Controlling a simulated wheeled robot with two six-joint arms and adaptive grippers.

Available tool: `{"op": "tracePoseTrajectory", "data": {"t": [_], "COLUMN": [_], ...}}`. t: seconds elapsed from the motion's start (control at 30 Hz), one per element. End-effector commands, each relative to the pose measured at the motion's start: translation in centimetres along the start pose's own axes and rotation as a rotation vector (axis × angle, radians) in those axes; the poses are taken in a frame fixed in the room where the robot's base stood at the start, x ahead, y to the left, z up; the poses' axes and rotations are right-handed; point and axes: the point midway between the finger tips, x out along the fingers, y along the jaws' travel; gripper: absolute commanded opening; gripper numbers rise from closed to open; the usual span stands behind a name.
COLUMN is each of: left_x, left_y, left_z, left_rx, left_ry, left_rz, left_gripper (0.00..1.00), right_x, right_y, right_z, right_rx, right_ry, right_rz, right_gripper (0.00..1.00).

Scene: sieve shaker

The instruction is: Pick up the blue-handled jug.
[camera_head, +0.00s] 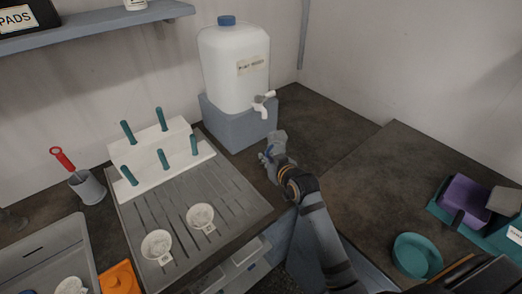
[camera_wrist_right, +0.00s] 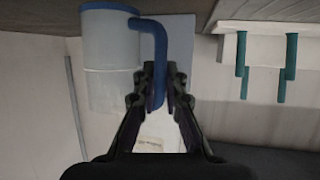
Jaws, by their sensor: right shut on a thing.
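The jug (camera_wrist_right: 108,50) fills the upper left of the right wrist view. It has a pale translucent body, a blue band at its upper picture edge and a bent blue handle (camera_wrist_right: 158,45). My right gripper (camera_wrist_right: 160,90) is shut on the handle, with a finger on each side. In the head view the jug (camera_head: 278,138) is small and partly hidden by my right gripper (camera_head: 271,158), in front of the grey block. I cannot tell whether its base touches the counter. My left gripper is not in view.
A large white dispenser (camera_head: 233,70) with a tap stands on a grey block (camera_head: 240,125) just behind. A white rack with teal pegs (camera_head: 160,150) and two white dishes stand left. A teal bowl (camera_head: 417,256) is right. The counter (camera_head: 345,125) right of the gripper is clear.

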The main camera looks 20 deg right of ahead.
Motion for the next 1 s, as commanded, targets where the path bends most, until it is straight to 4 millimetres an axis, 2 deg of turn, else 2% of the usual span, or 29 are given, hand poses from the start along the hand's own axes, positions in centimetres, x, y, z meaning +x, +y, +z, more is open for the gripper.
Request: {"op": "tracePoseTrajectory", "data": {"t": [0.2,0.5,0.7,1.0], "left_x": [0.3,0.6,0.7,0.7], "left_y": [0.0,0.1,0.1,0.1], "left_z": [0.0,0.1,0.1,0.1], "left_rx": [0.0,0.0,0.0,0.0], "left_ry": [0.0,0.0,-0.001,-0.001], "left_rz": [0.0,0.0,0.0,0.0], "left_gripper": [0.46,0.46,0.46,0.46], "right_x": [-2.9,-5.7,-6.8,-7.4], "right_y": [0.0,0.0,0.0,0.0], "right_z": [1.2,2.3,2.7,2.9], "right_rx": [-0.003,-0.003,-0.002,-0.002], "right_ry": [0.001,0.002,0.003,0.003], "right_rz": [0.0,0.001,0.001,0.0], "right_gripper": [0.0,0.0,0.0,0.0]}}
